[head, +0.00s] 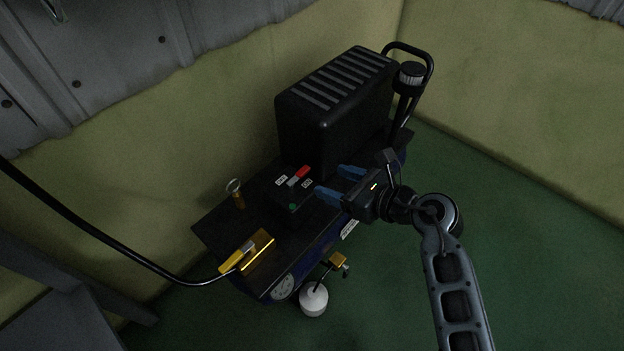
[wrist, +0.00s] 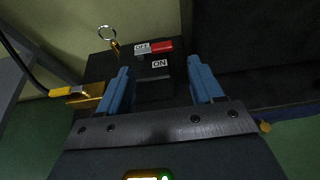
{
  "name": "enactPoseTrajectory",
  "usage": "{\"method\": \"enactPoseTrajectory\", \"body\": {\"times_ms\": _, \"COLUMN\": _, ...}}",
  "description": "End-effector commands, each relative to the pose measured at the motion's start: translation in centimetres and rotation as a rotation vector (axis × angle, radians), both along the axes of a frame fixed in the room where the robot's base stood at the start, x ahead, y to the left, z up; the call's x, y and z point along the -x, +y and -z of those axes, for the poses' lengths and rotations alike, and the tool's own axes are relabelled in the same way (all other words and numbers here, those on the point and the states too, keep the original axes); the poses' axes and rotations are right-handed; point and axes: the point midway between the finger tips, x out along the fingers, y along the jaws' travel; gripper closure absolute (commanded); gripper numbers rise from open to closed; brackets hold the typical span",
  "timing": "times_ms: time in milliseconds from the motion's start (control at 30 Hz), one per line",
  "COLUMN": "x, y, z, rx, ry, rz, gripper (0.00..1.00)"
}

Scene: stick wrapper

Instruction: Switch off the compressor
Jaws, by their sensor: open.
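The compressor has a black ribbed housing (head: 335,115) above a dark blue body. A switch box on its top carries a red switch (head: 299,175), with two white labels beside it and a green dot on its near face. In the wrist view the red switch (wrist: 162,46) lies right of the OFF label (wrist: 142,47) and above the ON label (wrist: 160,63). I cannot tell which way it is set. My gripper (head: 337,183) is open and empty, its blue fingers right of the switch box. In the wrist view the switch shows ahead, between the fingertips (wrist: 158,67).
A black hose (head: 110,243) joins a brass fitting (head: 246,252) at the compressor's left end. A ring-topped valve (head: 236,192) stands behind it. A black handle (head: 425,60) rises at the right. Padded walls stand close behind; the green floor at right is clear.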

Motion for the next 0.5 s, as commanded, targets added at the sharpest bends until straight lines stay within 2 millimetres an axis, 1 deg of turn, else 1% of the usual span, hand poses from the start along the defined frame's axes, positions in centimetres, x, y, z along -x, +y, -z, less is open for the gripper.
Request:
{"method": "enactPoseTrajectory", "body": {"times_ms": 167, "x": -1.0, "y": 0.8, "z": 0.8, "rx": 0.021, "ry": -0.007, "rz": -0.008, "gripper": 0.34}}
{"method": "enactPoseTrajectory", "body": {"times_ms": 500, "x": -3.8, "y": 4.5, "z": 2.7, "rx": 0.017, "ry": -0.006, "rz": -0.006, "gripper": 0.34}}
